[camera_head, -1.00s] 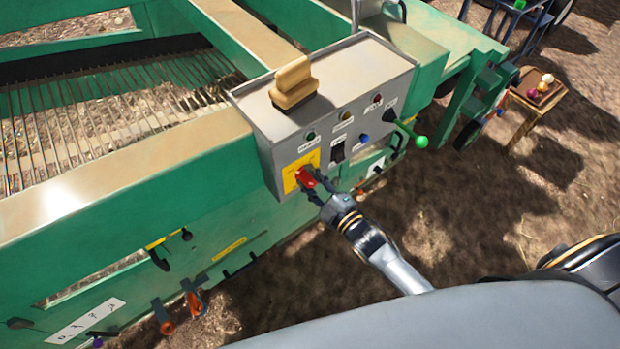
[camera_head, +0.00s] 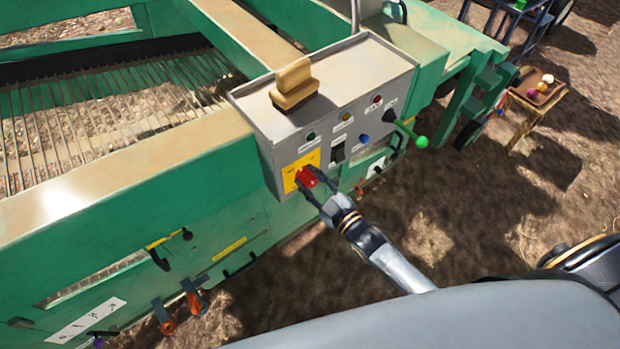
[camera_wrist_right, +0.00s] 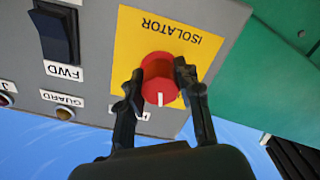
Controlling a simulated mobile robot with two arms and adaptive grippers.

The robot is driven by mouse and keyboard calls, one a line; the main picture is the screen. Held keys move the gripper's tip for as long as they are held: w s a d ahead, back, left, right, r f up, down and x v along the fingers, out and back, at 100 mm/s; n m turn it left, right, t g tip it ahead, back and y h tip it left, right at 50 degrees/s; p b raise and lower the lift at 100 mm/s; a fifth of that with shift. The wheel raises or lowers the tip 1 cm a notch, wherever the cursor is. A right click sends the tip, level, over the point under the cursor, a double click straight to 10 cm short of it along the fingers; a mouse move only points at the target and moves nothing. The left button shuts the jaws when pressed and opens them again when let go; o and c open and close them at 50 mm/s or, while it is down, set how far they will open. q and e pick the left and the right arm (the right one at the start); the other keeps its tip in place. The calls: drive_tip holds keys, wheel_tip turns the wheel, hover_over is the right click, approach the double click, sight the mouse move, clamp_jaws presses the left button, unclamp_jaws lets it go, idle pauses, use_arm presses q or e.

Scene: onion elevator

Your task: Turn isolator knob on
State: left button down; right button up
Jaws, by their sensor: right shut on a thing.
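The red isolator knob (camera_head: 307,177) sits on a yellow plate (camera_head: 291,168) at the lower left of the grey control box (camera_head: 268,125). My right gripper (camera_head: 308,184) is shut on the knob, one finger on each side. In the right wrist view the red knob (camera_wrist_right: 160,76) lies between the fingers of my right gripper (camera_wrist_right: 158,84), under the upside-down word ISOLATOR, with a white mark near its lower edge. My left gripper does not show.
Beside the knob are a black FWD switch (camera_wrist_right: 55,32), indicator lights and a lever with a green ball (camera_head: 421,142). A tan block-like piece (camera_head: 293,84) sits on top of the box. The green machine frame (camera_head: 130,215) runs left. A small table (camera_head: 537,95) stands back right.

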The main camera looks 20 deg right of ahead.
drive_tip(key=m, duration=0.6)
drive_tip(key=shift+f, duration=0.1)
drive_tip(key=m+b, duration=0.1)
drive_tip(key=m, duration=0.5)
drive_tip(key=shift+m, duration=0.4)
drive_tip(key=o, duration=1.1)
drive_tip(key=shift+o, duration=0.2)
drive_tip(key=shift+s, duration=0.15)
drive_tip(key=v, duration=1.1)
drive_tip(key=shift+s+d, duration=0.15)
drive_tip(key=shift+s, duration=0.25)
